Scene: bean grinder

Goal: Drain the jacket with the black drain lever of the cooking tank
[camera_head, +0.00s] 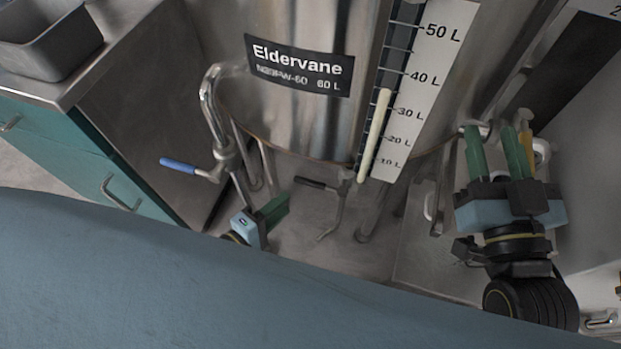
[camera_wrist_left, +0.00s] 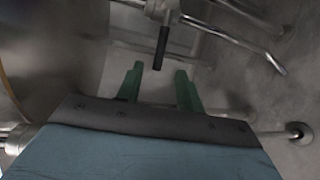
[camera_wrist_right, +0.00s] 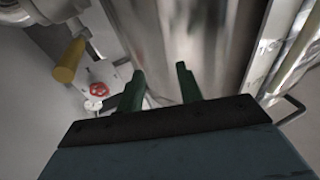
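The cooking tank (camera_head: 310,110) is a large steel vessel with a nameplate and a litre scale. Its black drain lever (camera_head: 312,183) sits on a small valve pipe under the tank; the lever also shows in the left wrist view (camera_wrist_left: 161,48), just beyond the fingertips and roughly between them. My left gripper (camera_head: 276,207) is low, left of the lever; in the left wrist view its green fingers (camera_wrist_left: 155,76) are apart with nothing between them. My right gripper (camera_head: 492,132) is at the tank's right side, its fingers apart and apparently empty in the right wrist view (camera_wrist_right: 160,80).
A blue-handled valve (camera_head: 180,164) on a bent pipe stands left of the black lever. Tank legs and pipes crowd the space below. A teal cabinet (camera_head: 60,150) with a grey pan (camera_head: 50,45) is at the left. A red knob (camera_wrist_right: 98,89) and yellow handle (camera_wrist_right: 69,61) are near the right gripper.

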